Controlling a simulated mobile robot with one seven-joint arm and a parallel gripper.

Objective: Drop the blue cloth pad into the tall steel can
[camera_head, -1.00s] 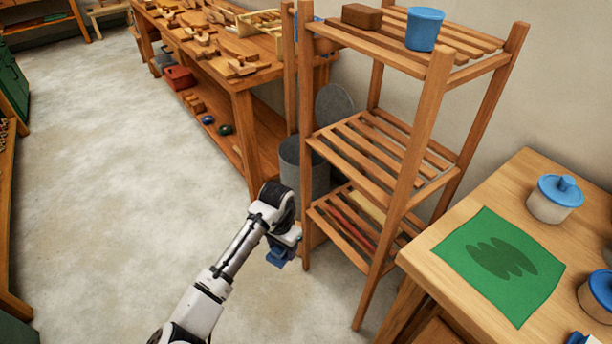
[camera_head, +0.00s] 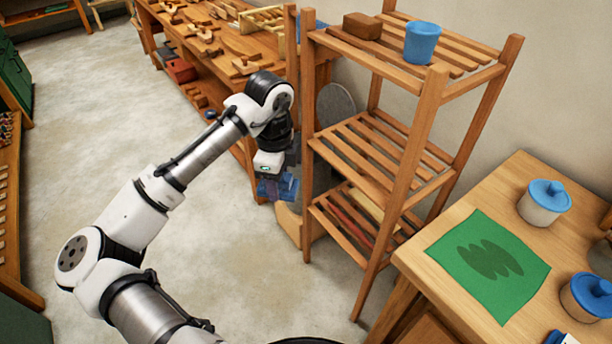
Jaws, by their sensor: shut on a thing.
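My gripper (camera_head: 271,184) points down in front of the left side of the slatted wooden rack. It is shut on the blue cloth pad (camera_head: 289,188), which shows as bluish folds around the fingertips. The tall steel can (camera_head: 321,178) is a grey cylinder behind the rack's front left post. My gripper, the pad and the post hide most of it, including much of its mouth. In this view the pad overlaps the can's left side. I cannot tell whether the pad is over the can or in front of it.
The rack (camera_head: 429,140) stands close right of my gripper, with a blue cup (camera_head: 422,43) and brown block (camera_head: 362,26) on top. A round grey lid (camera_head: 337,106) is behind it. A workbench (camera_head: 232,75) stands at the back left. The floor on the left is clear.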

